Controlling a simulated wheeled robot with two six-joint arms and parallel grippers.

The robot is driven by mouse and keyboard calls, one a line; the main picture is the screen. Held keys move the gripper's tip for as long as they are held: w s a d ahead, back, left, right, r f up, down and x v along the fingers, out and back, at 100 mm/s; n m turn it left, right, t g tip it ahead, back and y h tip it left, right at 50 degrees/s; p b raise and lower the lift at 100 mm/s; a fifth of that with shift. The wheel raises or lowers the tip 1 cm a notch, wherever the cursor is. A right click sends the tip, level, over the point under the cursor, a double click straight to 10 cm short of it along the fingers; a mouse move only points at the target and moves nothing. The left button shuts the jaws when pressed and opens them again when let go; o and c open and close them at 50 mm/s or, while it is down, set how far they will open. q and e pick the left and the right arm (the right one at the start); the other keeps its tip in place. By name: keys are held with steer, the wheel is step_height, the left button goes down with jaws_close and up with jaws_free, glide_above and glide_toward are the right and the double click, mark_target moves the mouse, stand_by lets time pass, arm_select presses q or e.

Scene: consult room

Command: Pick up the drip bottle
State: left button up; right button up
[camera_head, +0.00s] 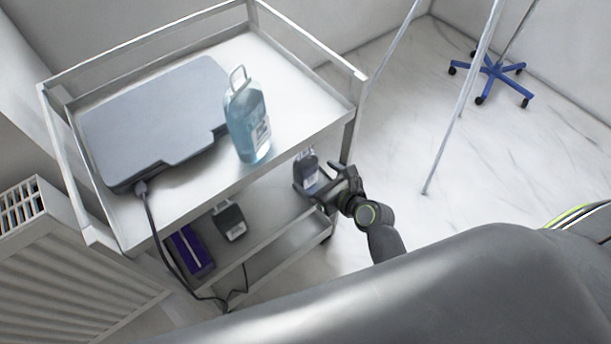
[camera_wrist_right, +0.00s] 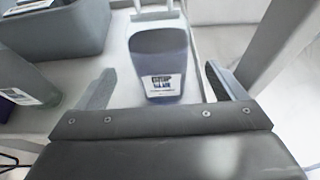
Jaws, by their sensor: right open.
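A small translucent bluish bottle with a white label, which looks like a drip bottle (camera_head: 309,165), stands on the trolley's lower shelf. In the right wrist view the same drip bottle (camera_wrist_right: 160,52) stands upright between my fingers, label facing me. My right gripper (camera_head: 322,183) is open beside it at the shelf's right end; its fingers (camera_wrist_right: 158,88) are spread to either side of the bottle, with a gap showing on each side. A larger clear blue bottle with a loop handle (camera_head: 248,125) stands on the trolley's top. My left gripper is out of view.
The metal trolley (camera_head: 300,110) has a raised rail and corner posts near my right arm. A grey flat case (camera_head: 155,120) with a cable lies on top. A dark labelled container (camera_head: 229,221) and a purple box (camera_head: 190,250) sit lower.

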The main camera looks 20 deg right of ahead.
steer(key=shift+x, duration=1.15)
steer(key=b+x, duration=0.1)
steer(key=x, duration=0.1)
steer(key=b+x, duration=0.1)
steer(key=x, duration=0.1)
steer(key=shift+w+f, duration=0.25)
steer(key=shift+f, duration=0.1)
steer(key=shift+w+a, duration=0.15)
steer(key=shift+w, duration=0.1)
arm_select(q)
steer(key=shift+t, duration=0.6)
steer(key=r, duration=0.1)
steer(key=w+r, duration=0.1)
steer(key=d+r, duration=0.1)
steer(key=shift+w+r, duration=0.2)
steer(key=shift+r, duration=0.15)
arm_select(e)
steer(key=shift+c, duration=0.4)
steer(key=c, duration=1.2)
